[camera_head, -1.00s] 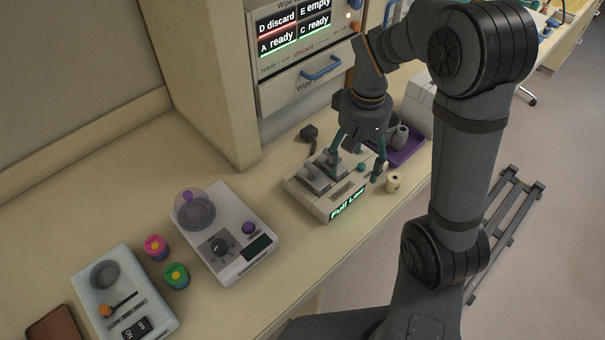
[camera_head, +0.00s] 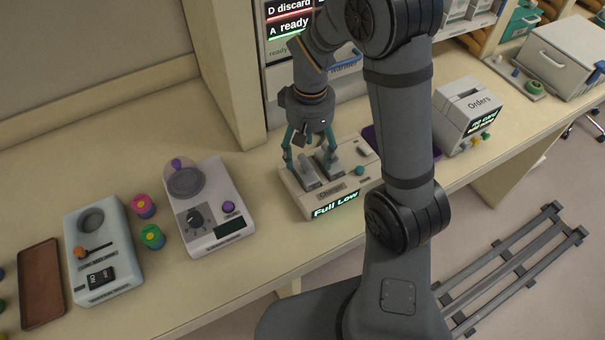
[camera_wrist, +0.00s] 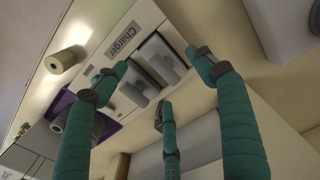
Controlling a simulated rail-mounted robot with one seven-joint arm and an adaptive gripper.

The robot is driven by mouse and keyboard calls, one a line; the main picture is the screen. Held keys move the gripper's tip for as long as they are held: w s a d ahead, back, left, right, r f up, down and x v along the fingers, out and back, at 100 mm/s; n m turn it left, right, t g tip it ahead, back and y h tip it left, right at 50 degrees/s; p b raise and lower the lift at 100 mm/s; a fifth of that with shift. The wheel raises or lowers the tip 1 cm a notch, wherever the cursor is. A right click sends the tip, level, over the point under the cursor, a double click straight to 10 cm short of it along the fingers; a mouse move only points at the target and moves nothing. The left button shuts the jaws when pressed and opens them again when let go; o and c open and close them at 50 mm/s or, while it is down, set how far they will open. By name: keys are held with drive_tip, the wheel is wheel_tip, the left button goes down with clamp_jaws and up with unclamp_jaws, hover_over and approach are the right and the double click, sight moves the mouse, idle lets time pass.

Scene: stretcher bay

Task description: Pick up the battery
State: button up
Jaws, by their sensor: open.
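The charger (camera_head: 295,202) is a pale box with a lit "Full Low" sign on its front. Two grey blocks, which look like batteries, stand in its top: a left one (camera_head: 306,176) and a right one (camera_head: 332,165). My gripper (camera_head: 310,158) points down over them, its teal fingers spread and open, with nothing visibly held. In the wrist view both blocks, one (camera_wrist: 137,86) and the other (camera_wrist: 163,58), lie between the open fingers (camera_wrist: 160,82) beside the "Charger" label (camera_wrist: 121,40). I cannot tell whether any finger touches a block.
A dial device (camera_head: 213,215) with a round pan stands left of the charger. Pink (camera_head: 144,206) and green (camera_head: 152,237) jars sit beyond it. A purple tray (camera_head: 437,152) is partly hidden behind my arm. The "Orders" box (camera_head: 470,110) is at right.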

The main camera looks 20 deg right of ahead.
sight(309, 165)
drive_tip(key=shift+d+f, duration=0.25)
drive_tip(key=shift+f, duration=0.35)
drive_tip(key=f, duration=0.1)
drive_tip(key=f+p, duration=0.1)
drive_tip(key=f, duration=0.3)
drive_tip(key=shift+w, duration=0.3)
drive_tip(key=shift+r, duration=0.1)
drive_tip(key=shift+a, duration=0.1)
drive_tip(key=shift+c, duration=0.7)
drive_tip(key=c, duration=1.5)
drive_tip(key=shift+r, duration=0.1)
drive_tip(key=shift+c, duration=0.3)
